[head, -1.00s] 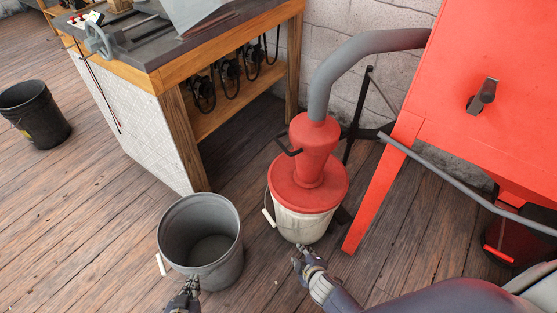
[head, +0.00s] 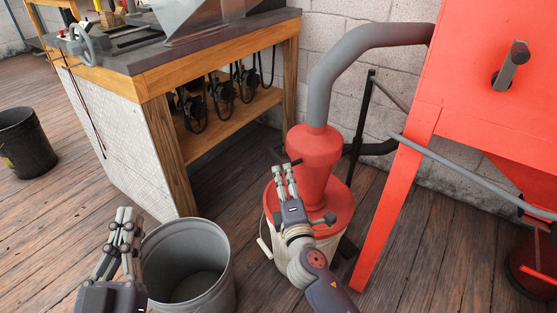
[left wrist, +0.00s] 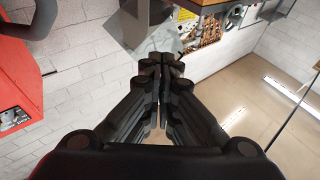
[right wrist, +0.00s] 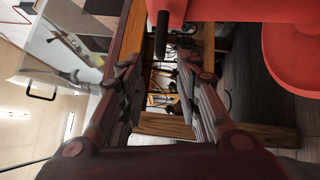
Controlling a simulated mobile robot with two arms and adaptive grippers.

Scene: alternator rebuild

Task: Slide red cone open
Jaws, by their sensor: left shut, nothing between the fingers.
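The red cone (head: 318,150) stands upright on the red lid (head: 342,205) of a pale bucket (head: 292,262), with a grey hose on its top. A black handle (head: 294,162) sticks out from the cone's left side. My right gripper (head: 284,168) is in front of the cone, with its fingertips close by the handle and partly covering it. In the right wrist view the fingers (right wrist: 166,78) are spread apart, and the black handle (right wrist: 161,38) shows between and beyond them; I see no grip on it. My left gripper (head: 125,215) is shut and empty, raised left of the cone.
A grey open bucket (head: 190,250) stands on the floor between my grippers. A workbench (head: 160,82) is behind it. A red cabinet (head: 470,80) with a slanted leg stands right of the cone. The grey hose (head: 345,65) runs to this cabinet.

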